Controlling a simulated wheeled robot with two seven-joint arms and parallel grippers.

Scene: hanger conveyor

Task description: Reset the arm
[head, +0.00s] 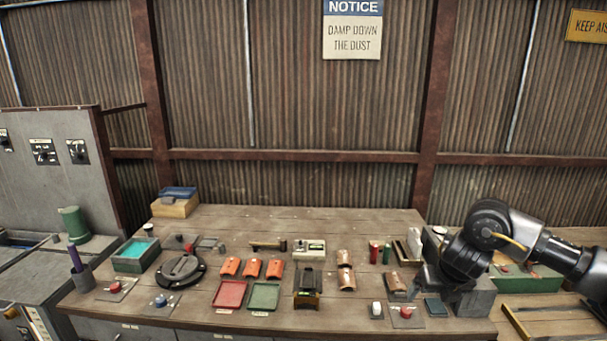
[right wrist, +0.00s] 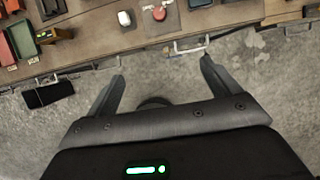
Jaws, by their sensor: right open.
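My right arm comes in from the right in the head view, with its dark wrist over the right end of the wooden workbench (head: 210,322). The right gripper (head: 418,290) shows small and dark there, partly merged with things behind it. In the right wrist view, the two fingers of the right gripper (right wrist: 162,68) stand wide apart with nothing between them. Bare concrete floor (right wrist: 240,80) and the bench's front edge show beyond the fingers. My left gripper is in neither view.
The bench carries a red tray (head: 230,295), a green tray (head: 264,296), a teal-filled box (head: 136,254), a round black fixture (head: 180,271) and a red button (head: 406,312). A grey block (head: 475,297) stands near my right wrist. Drawer handles (right wrist: 187,47) jut from the bench front.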

